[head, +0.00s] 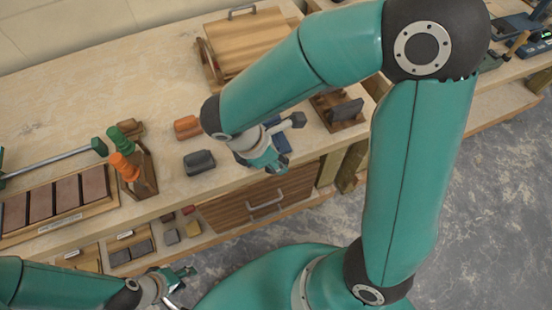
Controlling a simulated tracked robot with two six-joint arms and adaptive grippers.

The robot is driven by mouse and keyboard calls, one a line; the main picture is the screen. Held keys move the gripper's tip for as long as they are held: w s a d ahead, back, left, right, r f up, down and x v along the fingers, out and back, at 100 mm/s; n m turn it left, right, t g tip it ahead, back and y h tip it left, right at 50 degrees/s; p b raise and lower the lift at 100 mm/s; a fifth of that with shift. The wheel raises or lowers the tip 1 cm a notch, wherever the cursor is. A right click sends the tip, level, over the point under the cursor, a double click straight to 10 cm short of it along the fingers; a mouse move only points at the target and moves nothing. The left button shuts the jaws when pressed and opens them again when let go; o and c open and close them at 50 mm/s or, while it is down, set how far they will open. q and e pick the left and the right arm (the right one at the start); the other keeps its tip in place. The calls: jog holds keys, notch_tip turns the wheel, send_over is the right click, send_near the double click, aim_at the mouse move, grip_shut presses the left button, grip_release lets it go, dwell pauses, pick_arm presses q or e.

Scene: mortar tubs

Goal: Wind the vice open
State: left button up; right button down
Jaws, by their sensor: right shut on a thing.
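The vice (272,122) is at the front edge of the bench in the head view. Only small blue parts of it show, as my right arm and gripper cover most of it. My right gripper (274,162) is at the vice, over the bench's front edge, pointing down. It is shut on what looks like the vice handle, but the grip itself is largely hidden. The vice's jaw gap cannot be made out. My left gripper (180,284) is low at the left, in front of the bench, empty with its fingers apart.
A dark grey block (199,162) and an orange block (187,127) lie left of the vice. A wooden rack (144,176) holds green- and orange-handled tools. A wooden stand with a dark block (346,110) is to the right. A drawer (266,199) is below.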

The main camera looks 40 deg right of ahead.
jog(key=shift+w+a+h, duration=0.1)
jog(key=shift+a+h, duration=0.05)
jog(key=shift+h, duration=0.65)
jog(key=c, duration=1)
grip_release()
jog(key=v, duration=1.2)
jog(key=shift+w, duration=0.1)
jog(key=shift+f, duration=0.1)
